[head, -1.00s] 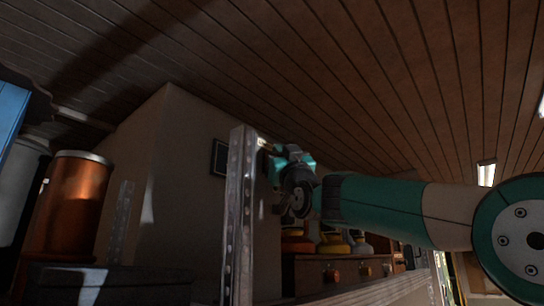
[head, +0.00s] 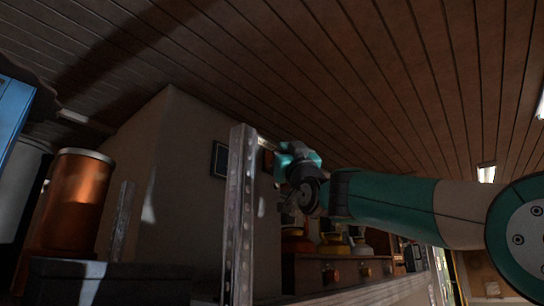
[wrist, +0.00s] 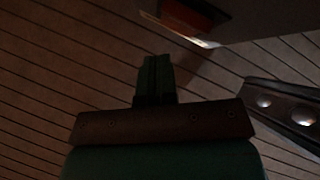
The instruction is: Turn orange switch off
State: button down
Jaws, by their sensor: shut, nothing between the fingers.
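An orange-brown block, which looks like the switch, is at the top of the wrist view (wrist: 195,14) on a flat grey surface, with a pale lit edge. In the head view a small orange patch (head: 268,160) shows just right of the metal post, partly hidden by post and gripper. My gripper (head: 284,158) is beside it, to its right. In the wrist view my gripper's fingers (wrist: 155,70) are together and empty, below and left of the block, with a visible gap. I cannot read the switch's position.
A perforated metal post (head: 239,215) stands close left of my gripper; a metal bar (wrist: 290,112) shows at right in the wrist view. Shelves with bottles (head: 335,245) lie beneath my arm. A copper canister (head: 75,200) stands at left. The plank ceiling is above.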

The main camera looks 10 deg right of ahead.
jog(key=s+d+b, duration=0.3)
jog(key=s+b, duration=0.1)
jog(key=shift+f, duration=0.35)
dwell(0.5)
